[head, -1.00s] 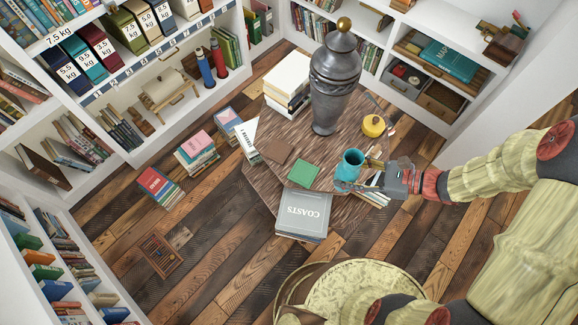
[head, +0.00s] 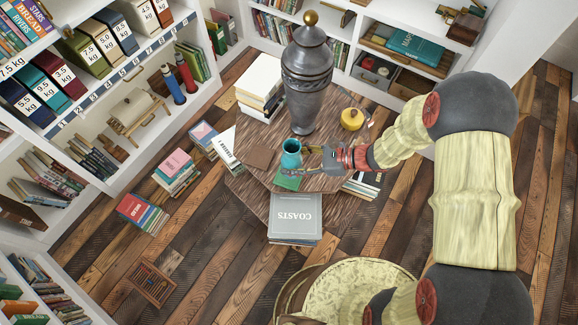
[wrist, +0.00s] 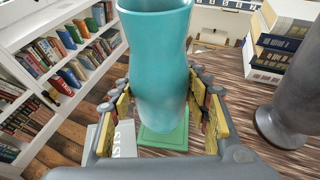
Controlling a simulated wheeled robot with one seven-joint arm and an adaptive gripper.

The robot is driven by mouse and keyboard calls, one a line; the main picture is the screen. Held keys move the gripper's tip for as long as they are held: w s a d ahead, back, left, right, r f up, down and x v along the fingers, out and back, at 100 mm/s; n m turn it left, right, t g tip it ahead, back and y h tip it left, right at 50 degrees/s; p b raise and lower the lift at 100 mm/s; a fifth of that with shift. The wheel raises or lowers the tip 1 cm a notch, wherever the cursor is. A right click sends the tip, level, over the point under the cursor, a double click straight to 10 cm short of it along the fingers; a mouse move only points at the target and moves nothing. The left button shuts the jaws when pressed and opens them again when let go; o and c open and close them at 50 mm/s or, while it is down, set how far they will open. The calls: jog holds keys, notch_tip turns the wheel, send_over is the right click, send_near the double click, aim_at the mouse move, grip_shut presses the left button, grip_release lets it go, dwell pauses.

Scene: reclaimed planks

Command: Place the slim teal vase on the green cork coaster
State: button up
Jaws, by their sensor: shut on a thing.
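The slim teal vase (head: 291,156) is upright in my gripper (head: 306,163), above the low wooden table. In the wrist view the vase (wrist: 157,60) stands between the two fingers of my gripper (wrist: 160,105), which are shut on it. The green cork coaster (head: 288,182) lies flat on the table under the vase, partly covered by it in the head view. In the wrist view the coaster (wrist: 165,138) shows below and around the vase's lower end. I cannot tell whether the vase's base touches the coaster.
A large dark urn (head: 307,85) stands behind the vase on the table (head: 262,137). A grey COASTS book (head: 295,215) is in front. Book stacks (head: 264,88) stand at the back.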

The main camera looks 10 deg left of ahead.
aim_at(289, 166)
jog(key=shift+w+a+f, duration=0.15)
jog(key=shift+a+f, duration=0.15)
jog(key=shift+f, duration=0.1)
jog(key=shift+w+a+f+b, duration=0.15)
jog(key=shift+f+b, duration=0.55)
jog(key=shift+f, duration=0.95)
jog(key=shift+f, duration=0.1)
jog(key=o, duration=1.4)
